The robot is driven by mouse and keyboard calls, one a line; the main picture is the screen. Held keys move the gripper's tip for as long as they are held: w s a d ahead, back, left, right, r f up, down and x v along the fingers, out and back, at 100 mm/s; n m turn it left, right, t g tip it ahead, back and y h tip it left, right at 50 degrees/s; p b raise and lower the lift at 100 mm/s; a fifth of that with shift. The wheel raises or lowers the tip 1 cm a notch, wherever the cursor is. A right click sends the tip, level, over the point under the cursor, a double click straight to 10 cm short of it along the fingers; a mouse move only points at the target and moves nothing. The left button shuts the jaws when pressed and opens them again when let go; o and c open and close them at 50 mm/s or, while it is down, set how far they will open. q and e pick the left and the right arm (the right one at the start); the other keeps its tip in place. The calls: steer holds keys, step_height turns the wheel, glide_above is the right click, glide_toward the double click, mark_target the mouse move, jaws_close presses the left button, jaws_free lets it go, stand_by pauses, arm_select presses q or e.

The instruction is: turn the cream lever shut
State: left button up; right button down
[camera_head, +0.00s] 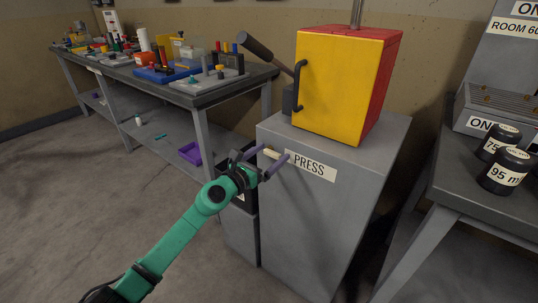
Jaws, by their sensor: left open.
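The cream lever (271,153) is a small pale bar on the front of the grey cabinet (345,215), just left of the PRESS label (310,166). It lies roughly level in the picture. My left gripper (275,151) is open in front of the cabinet. Its two purple-grey fingers point at the lever, one on either side of it in the picture. I cannot tell whether they touch it. Part of the lever's mount is hidden. My right gripper is not in view.
A yellow and red press (343,85) with a dark handle stands on the cabinet. A cluttered workbench (205,97) is behind left. A table with black weights (505,170) is at right. Floor at left is clear.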

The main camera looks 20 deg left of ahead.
mark_target(269, 140)
arm_select(q)
steer(key=shift+c, duration=0.3)
steer(key=c, duration=1.2)
